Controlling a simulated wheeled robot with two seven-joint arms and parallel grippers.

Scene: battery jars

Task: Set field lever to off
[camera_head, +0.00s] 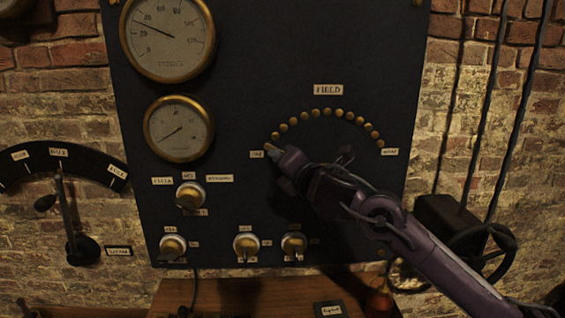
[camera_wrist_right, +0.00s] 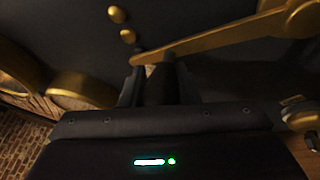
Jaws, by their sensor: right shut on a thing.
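The FIELD control is an arc of brass studs (camera_head: 332,112) on the dark panel under a FIELD label (camera_head: 328,90). The brass field lever (camera_wrist_right: 225,36) shows in the right wrist view, running from the upper right down to my fingertips. In the head view my right gripper (camera_head: 279,154) is at the left end of the arc, beside a small label (camera_head: 257,154) too small to read surely. My right gripper (camera_wrist_right: 152,68) is shut on the lever's tip end. In the head view my gripper and arm hide most of the lever and its pivot. My left gripper is not in view.
Two brass-rimmed gauges (camera_head: 178,128) sit left of the arc. Several knobs (camera_head: 190,196) are lower on the panel. A separate lever (camera_head: 66,215) with a curved scale is on the brick wall at the left. A wooden shelf (camera_head: 235,297) lies below the panel.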

